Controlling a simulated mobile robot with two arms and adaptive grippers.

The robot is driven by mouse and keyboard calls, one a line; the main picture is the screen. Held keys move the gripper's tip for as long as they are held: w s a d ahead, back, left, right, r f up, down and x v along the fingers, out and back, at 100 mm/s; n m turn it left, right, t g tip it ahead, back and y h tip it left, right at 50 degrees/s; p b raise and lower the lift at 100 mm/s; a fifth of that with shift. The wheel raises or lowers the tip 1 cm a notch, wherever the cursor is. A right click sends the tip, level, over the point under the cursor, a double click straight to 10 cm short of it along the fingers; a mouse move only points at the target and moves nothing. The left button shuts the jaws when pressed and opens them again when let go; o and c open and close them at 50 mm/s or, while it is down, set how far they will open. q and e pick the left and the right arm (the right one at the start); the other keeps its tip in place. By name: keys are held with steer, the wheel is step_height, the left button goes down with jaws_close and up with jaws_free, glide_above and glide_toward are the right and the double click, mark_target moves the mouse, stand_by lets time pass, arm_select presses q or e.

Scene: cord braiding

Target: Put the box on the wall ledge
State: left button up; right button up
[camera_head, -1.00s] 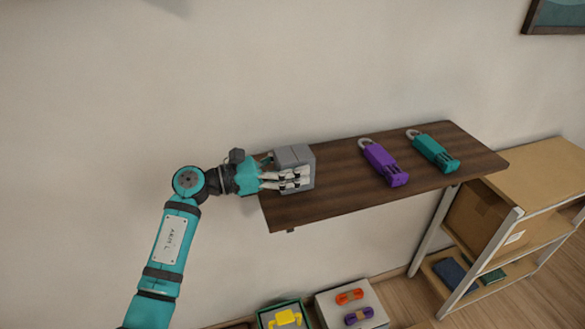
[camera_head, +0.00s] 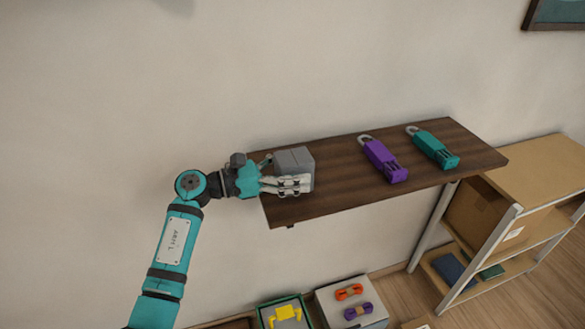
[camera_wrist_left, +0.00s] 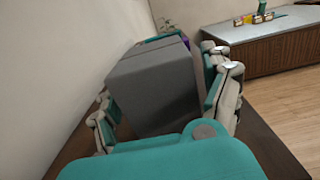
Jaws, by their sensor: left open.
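The grey box (camera_head: 295,162) sits upright on the left end of the dark wooden wall ledge (camera_head: 338,190). My left gripper (camera_head: 288,184) is at the box's left end, with its fingers along both sides of it. In the left wrist view the grey box (camera_wrist_left: 152,88) fills the space between the spread fingers of the left gripper (camera_wrist_left: 165,112). The fingers are open around the box; the head view does not show clearly whether any finger touches it. The box's underside is hidden. My right gripper is not in view.
A purple padlock-shaped object (camera_head: 384,160) and a teal one (camera_head: 433,149) lie on the ledge to the right. A wooden shelf unit (camera_head: 540,180) stands at the right. Below are a green-rimmed tray (camera_head: 302,322) and a white box top (camera_head: 330,300) with cords.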

arm_select(q)
steer(key=b+v, duration=0.3)
steer(key=v, duration=0.8)
steer(key=w+a+f+n+t+y, duration=0.1)
steer(key=a+f+n+t+y, duration=0.3)
steer(key=f+n, duration=0.65)
steer(key=w+a+f+n+t+y, duration=0.1)
steer(key=w+a+f+n+t, duration=0.1)
steer(key=f+n+t, duration=0.65)
steer(key=s+a+f+n+g+y, duration=0.25)
steer(key=s+f+n+y, duration=0.2)
steer(key=f+n, duration=0.55)
steer(key=s+a+f+n+g+y, duration=0.2)
steer(key=s+a+f+n+y, duration=0.25)
steer(key=f, duration=1.05)
steer(key=s+f+n+g+y, duration=0.2)
steer(key=s+f+n+g, duration=0.55)
steer(key=s+f, duration=1)
steer(key=s+f+n+g, duration=0.2)
steer(key=s+f+n, duration=0.1)
steer(key=s, duration=1)
steer(key=s+f+n+g+y, duration=0.1)
steer(key=s+f+n+g, duration=0.2)
steer(key=s, duration=1)
steer(key=shift+s+f+n, duration=0.25)
steer(key=shift+s+n, duration=0.15)
steer(key=shift+n, duration=0.1)
